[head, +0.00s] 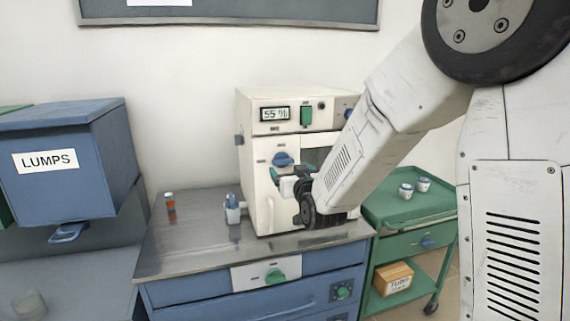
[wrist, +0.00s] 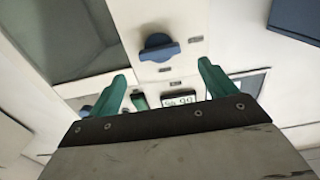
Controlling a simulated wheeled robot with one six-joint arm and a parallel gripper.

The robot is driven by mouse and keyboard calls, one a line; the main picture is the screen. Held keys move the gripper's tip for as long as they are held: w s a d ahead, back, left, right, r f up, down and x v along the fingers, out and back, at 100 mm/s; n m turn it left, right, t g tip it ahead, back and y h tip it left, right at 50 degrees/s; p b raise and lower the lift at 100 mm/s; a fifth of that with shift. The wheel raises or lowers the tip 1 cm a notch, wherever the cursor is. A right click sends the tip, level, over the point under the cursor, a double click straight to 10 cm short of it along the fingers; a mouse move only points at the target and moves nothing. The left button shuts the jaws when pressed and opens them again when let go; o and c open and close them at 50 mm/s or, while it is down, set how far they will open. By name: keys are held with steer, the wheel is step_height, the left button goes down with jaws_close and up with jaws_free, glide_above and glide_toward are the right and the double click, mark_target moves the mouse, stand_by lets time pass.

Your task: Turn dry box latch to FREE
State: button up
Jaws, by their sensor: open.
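My gripper (head: 283,178) is in front of the cabinet, just below the latch. Its green fingers (wrist: 162,85) are spread open and empty, apart from the latch.
A blue bin labelled LUMPS (head: 65,165) stands at left. A small orange bottle (head: 170,204) and a blue-white item (head: 233,208) stand on the bench (head: 190,235). A green cart (head: 405,206) with two small white cups is at right.

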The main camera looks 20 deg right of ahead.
mark_target(284, 161)
steer(key=w, duration=0.6)
steer(key=shift+w, duration=0.35)
steer(key=c, duration=1)
